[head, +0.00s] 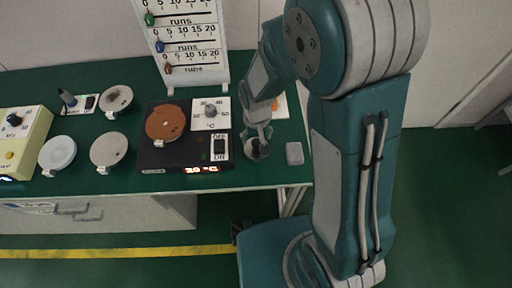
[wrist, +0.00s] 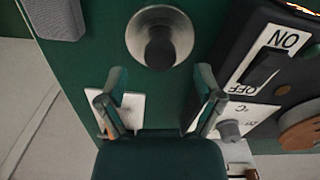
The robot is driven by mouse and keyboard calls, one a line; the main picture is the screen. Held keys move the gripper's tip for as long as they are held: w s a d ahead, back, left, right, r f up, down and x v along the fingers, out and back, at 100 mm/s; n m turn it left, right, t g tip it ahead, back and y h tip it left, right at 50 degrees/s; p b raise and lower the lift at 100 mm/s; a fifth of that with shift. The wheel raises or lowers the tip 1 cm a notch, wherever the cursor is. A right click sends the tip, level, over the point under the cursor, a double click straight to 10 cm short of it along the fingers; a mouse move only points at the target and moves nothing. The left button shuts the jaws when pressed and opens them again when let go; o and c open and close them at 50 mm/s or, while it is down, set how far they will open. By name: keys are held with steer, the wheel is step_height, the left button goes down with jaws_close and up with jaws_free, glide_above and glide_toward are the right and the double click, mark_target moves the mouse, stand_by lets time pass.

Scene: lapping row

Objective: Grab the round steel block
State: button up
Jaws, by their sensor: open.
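The round steel block (wrist: 160,38) is a shiny metal disc with a dark knob in its middle. In the wrist view it lies on the green bench top, just beyond my fingertips and centred between them. My gripper (wrist: 160,88) is open, with nothing between its fingers. In the head view my gripper (head: 258,130) hangs over the right part of the bench and partly hides the round steel block (head: 257,151). I cannot tell the height gap between fingers and block.
A grey rectangular block (head: 294,153) lies to the right, near the bench corner. A black hot plate (head: 180,168) with an ON/OFF switch and copper disc (head: 165,123) stands to the left. Several grey discs lie farther left. A white scale board (head: 190,45) stands behind.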

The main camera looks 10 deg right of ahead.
mark_target(256, 142)
steer(key=f, duration=0.2)
steer(key=shift+a+f, duration=0.2)
steer(key=shift+f, duration=0.1)
steer(key=shift+d+f, duration=0.15)
steer(key=shift+f, duration=0.2)
steer(key=shift+d, duration=0.1)
jaws_close()
steer(key=shift+r, duration=0.1)
